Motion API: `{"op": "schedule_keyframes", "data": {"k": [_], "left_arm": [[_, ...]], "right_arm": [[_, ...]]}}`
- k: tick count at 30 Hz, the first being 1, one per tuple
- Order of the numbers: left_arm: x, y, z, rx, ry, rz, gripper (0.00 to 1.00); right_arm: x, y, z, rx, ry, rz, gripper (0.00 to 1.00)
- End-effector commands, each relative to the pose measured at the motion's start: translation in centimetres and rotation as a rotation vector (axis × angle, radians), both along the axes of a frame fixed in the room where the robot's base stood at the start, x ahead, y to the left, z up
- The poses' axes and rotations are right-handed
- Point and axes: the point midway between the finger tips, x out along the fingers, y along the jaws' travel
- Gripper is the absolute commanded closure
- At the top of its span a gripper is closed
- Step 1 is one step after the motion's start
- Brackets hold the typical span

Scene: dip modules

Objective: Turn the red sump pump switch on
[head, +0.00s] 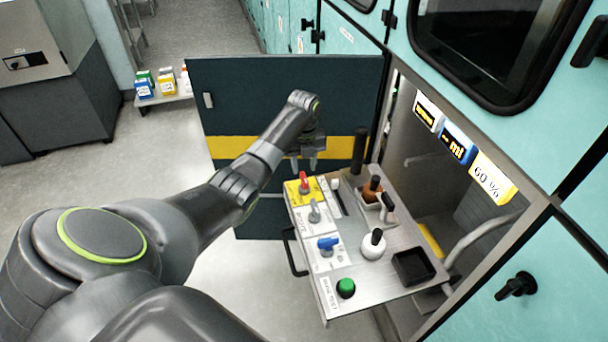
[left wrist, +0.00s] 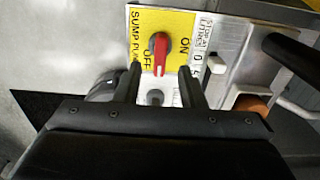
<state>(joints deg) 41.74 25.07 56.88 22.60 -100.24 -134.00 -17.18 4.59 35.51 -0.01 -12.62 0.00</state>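The red sump pump switch (head: 304,183) is a rotary knob on a yellow label plate at the far left corner of the pulled-out control panel. In the left wrist view the red switch (left wrist: 160,53) stands nearly upright on its yellow plate (left wrist: 178,22), with OFF beside its lower left and ON at its right. My left gripper (head: 307,163) is above the panel's far edge, close to the switch. In the left wrist view its two fingers (left wrist: 160,84) are apart, on either side below the red knob, with nothing between them. My right gripper is not in view.
The panel (head: 318,285) also holds a grey knob (head: 314,212), a blue knob (head: 327,245), a green button (head: 346,288), a black tray (head: 413,266) and a white pot (head: 373,244). A dark cabinet door (head: 255,95) stands open behind. A black upright handle (head: 359,150) rises nearby.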

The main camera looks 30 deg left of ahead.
Motion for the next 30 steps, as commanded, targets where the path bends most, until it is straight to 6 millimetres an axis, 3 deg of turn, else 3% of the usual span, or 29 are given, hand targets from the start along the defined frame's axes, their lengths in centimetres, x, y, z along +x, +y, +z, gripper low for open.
{"op": "schedule_keyframes", "data": {"k": [3,7,19,28,30], "left_arm": [[-0.1,-0.1,-2.2,0.000,0.004,0.001,0.64],[0.0,0.0,-3.7,0.000,0.001,0.000,0.64],[0.0,0.0,-4.5,0.001,-0.001,0.000,0.64],[0.0,0.0,-4.4,0.001,-0.001,0.000,1.00],[0.0,0.0,-4.4,0.001,-0.001,0.000,1.00]], "right_arm": [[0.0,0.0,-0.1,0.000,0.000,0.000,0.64],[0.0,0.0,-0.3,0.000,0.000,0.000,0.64],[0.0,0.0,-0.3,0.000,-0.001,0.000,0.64],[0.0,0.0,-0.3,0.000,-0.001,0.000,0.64],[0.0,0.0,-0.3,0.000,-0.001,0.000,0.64]]}}
